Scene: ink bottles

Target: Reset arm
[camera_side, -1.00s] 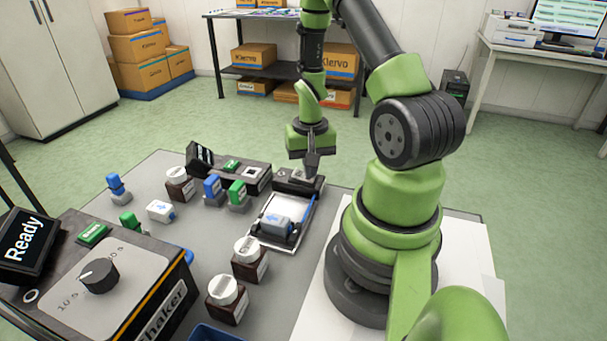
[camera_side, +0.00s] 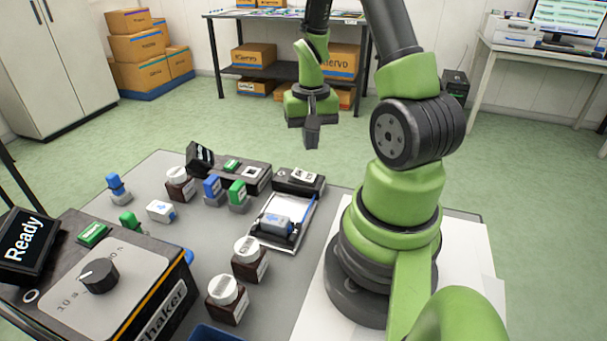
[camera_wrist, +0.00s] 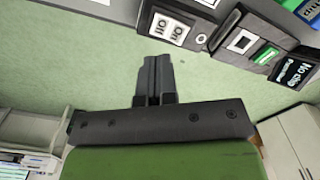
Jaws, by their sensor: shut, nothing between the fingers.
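My gripper (camera_side: 311,142) is raised in the air above and behind the back edge of the table, with its fingers pointing down. Its fingers are together and empty; they also show in the wrist view (camera_wrist: 154,75), over green floor. Below it on the table are a dark device with a white top (camera_side: 299,181) and a clipboard-like tray (camera_side: 270,242) with a white and blue piece (camera_side: 275,222) on it. Brown bottles with white caps stand at the back left (camera_side: 180,189) and near the front (camera_side: 249,264) (camera_side: 227,304).
A shaker box (camera_side: 125,280) with a dial and a screen reading "Ready" (camera_side: 27,243) fills the front left. A black device with a dark screen (camera_side: 200,158) stands at the back. Blue and green stamp-like pieces (camera_side: 212,187) stand mid-table. The air around my gripper is clear.

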